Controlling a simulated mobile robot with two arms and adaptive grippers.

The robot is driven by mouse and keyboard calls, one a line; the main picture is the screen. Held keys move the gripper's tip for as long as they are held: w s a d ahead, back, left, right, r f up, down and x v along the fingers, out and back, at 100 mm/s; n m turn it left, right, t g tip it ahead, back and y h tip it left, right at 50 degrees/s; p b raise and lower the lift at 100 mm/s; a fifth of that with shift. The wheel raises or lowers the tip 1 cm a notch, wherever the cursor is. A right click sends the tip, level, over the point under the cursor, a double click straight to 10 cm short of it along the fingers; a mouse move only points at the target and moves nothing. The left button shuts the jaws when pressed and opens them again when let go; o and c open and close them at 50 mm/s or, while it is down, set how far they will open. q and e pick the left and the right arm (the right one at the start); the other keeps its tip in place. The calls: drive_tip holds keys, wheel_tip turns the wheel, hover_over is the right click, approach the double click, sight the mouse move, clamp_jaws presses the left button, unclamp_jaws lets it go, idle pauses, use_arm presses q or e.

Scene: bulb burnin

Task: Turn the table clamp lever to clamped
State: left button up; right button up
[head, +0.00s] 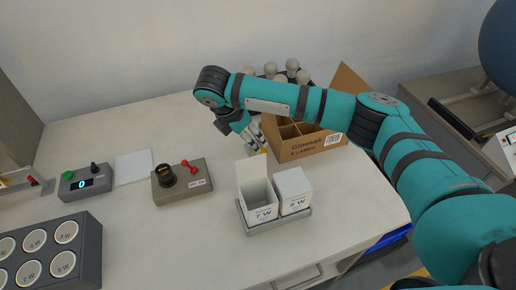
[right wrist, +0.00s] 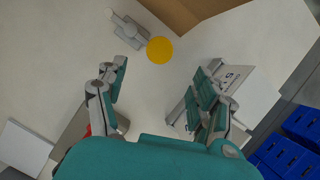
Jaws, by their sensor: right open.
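In the right wrist view a small grey fixture (right wrist: 130,32) with a pale rod-like handle (right wrist: 115,16) lies on the table beside a round yellow disc (right wrist: 159,50). It looks like the table clamp and its lever, but I cannot be sure or read its setting. My right gripper (right wrist: 165,72) is open and empty, its fingers spread above the table, apart from the fixture. In the head view the right gripper (head: 255,138) points down in front of the cardboard box and mostly hides this area. My left gripper is not in view.
The open cardboard lamp box (head: 303,145) stands behind the gripper. A grey tray (head: 275,224) with two white cartons is in front. A socket box (head: 196,185) with a red lever stands left. Bare table lies between them.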

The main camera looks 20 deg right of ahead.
drive_tip(key=x, duration=0.9)
drive_tip(key=shift+p, duration=0.35)
drive_tip(key=shift+w+d+f, duration=0.1)
drive_tip(key=shift+d+f, duration=0.05)
drive_tip(key=shift+f, duration=0.2)
drive_tip(key=shift+c, duration=0.2)
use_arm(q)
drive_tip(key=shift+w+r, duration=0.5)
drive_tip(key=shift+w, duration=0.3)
use_arm(e)
clamp_jaws()
